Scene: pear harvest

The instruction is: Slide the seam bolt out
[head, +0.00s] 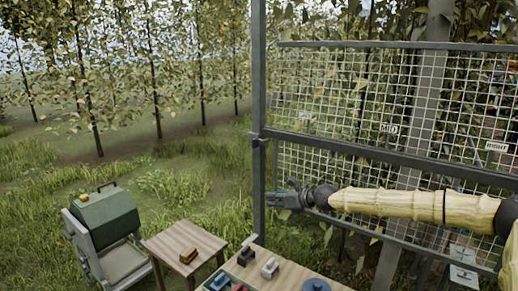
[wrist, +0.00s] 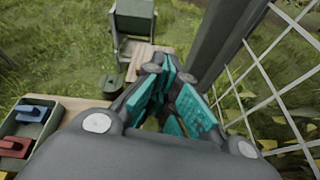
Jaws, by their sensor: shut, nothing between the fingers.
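A mesh panel gate (head: 350,147) with grey rails stands at the right of the head view, hinged or joined to a grey upright post (head: 258,75). A small bracket (head: 260,138) sits on the post where the middle rail meets it; I cannot tell whether the seam bolt is part of it. The bolt itself cannot be made out clearly. My gripper (head: 275,198) is at the post's lower part, below the middle rail. In the wrist view my gripper (wrist: 172,88) shows teal pads, with the fingers shut on nothing, beside the post (wrist: 225,45).
A small wooden table (head: 185,240) with a brown block (head: 188,256) stands at left. A bench (head: 280,278) with a tray of coloured parts lies below my gripper. A green box on a stand (head: 105,220) is farther left. Open grass lies beyond.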

